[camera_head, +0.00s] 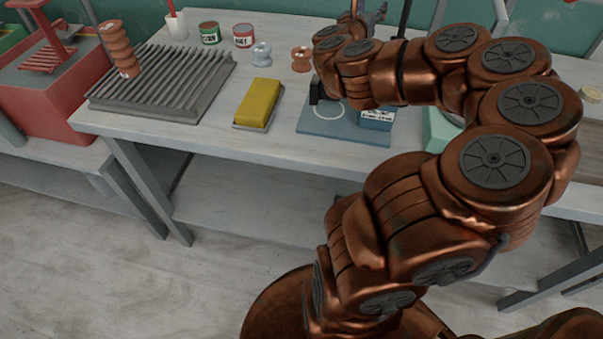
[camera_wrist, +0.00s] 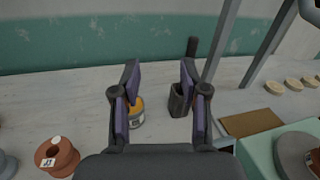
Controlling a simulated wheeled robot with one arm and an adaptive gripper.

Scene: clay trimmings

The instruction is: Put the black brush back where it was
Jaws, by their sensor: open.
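A black upright stick (camera_wrist: 192,47), which looks like the black brush's handle, rises from a dark cup (camera_wrist: 178,103) in the wrist view. My gripper (camera_wrist: 159,75) is open, with nothing held between its fingers. The right finger overlaps the cup and the lower part of the stick, so contact cannot be told. In the head view a thin black upright (camera_head: 405,18) shows behind my arm, likely the same stick. My gripper (camera_head: 373,14) is partly hidden there by my wrist.
An orange-topped can (camera_wrist: 137,112) stands between the fingers in the wrist view, left of the cup. A copper spool (camera_wrist: 57,157) is at lower left. A brown board (camera_wrist: 250,123) lies right. A blue mat (camera_head: 318,124) and yellow block (camera_head: 259,103) are near the bench front.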

